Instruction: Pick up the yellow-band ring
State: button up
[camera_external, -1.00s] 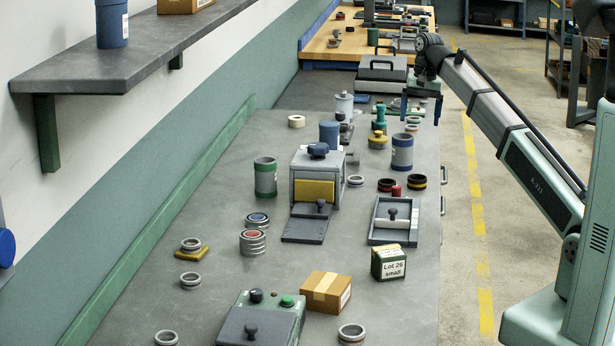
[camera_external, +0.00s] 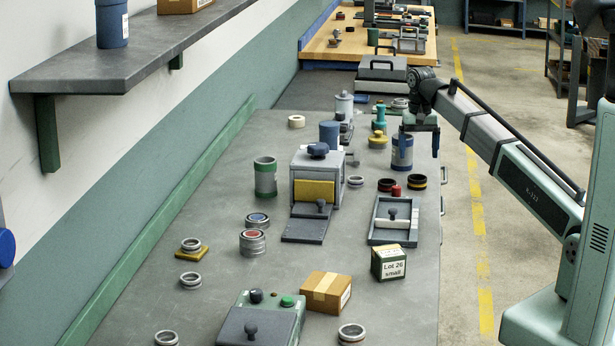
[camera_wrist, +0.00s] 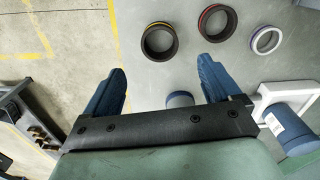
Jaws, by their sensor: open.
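The yellow-band ring (camera_external: 417,182) is a dark ring with a thin yellow band. It lies flat on the grey bench near its right edge. In the wrist view the yellow-band ring (camera_wrist: 158,42) is ahead of the fingertips, roughly centred between them. My gripper (camera_external: 420,150) is open and empty, above the bench and the ring. The wrist view shows my gripper's (camera_wrist: 160,75) two blue fingers spread apart, with nothing between them but bench and part of a blue object lower down.
A grey ring (camera_wrist: 266,40) is further right in the wrist view. A blue-and-grey canister (camera_external: 402,158) stands behind. A grey tray (camera_external: 380,236) lies nearer the camera.

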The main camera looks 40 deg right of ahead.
aim_at(417, 175)
jog(key=shift+f, duration=1.4)
jog(key=shift+s+a+f, duration=0.15)
jog(key=shift+f, duration=2.45)
jog(key=c, duration=1.3)
